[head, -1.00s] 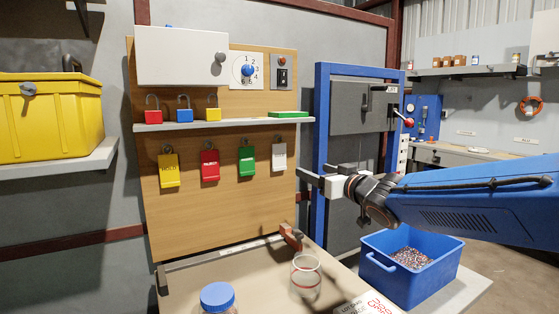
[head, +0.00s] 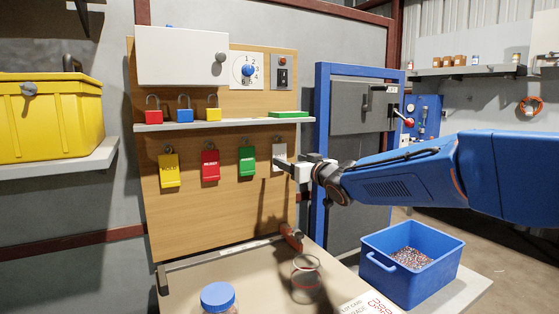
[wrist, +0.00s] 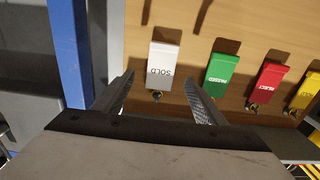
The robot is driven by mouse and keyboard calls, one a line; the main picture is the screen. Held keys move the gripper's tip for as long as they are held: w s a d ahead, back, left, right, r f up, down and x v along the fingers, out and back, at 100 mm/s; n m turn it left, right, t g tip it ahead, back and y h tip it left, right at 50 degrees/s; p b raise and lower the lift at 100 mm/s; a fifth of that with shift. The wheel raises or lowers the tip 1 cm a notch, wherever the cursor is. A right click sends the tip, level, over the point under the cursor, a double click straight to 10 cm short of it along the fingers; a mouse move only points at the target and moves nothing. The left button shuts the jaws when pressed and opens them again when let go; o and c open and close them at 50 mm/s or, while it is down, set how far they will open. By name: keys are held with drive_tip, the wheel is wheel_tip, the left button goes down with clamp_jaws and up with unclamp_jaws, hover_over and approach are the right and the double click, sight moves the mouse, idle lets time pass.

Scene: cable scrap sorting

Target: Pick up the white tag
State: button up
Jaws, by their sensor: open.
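The white tag (head: 279,152) hangs at the right end of the row of tags on the wooden board. In the wrist view the white tag (wrist: 164,58) appears upside down, reads SOLD, and hangs by a small hook. My gripper (head: 284,166) is at the lower part of the tag, partly covering it in the head view. In the wrist view my gripper (wrist: 159,76) is open, with one finger on each side of the tag and gaps between them. Neither finger visibly touches it.
A green tag (head: 247,161) hangs closest, then a red tag (head: 210,164) and a yellow tag (head: 169,172). A shelf (head: 225,124) with padlocks runs above. The blue-framed cabinet (head: 321,160) stands just right. A jar (head: 306,280) and blue bin (head: 410,265) are below.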

sight(280, 154)
drive_tip(key=shift+r+x, duration=0.2)
drive_tip(key=shift+x, duration=0.7)
drive_tip(key=shift+r+x, duration=0.15)
drive_tip(key=shift+x, duration=0.7)
drive_tip(key=shift+r+x, duration=0.2)
drive_tip(key=shift+x, duration=0.7)
drive_tip(key=shift+s+a, duration=0.1)
drive_tip(key=c, duration=1.1)
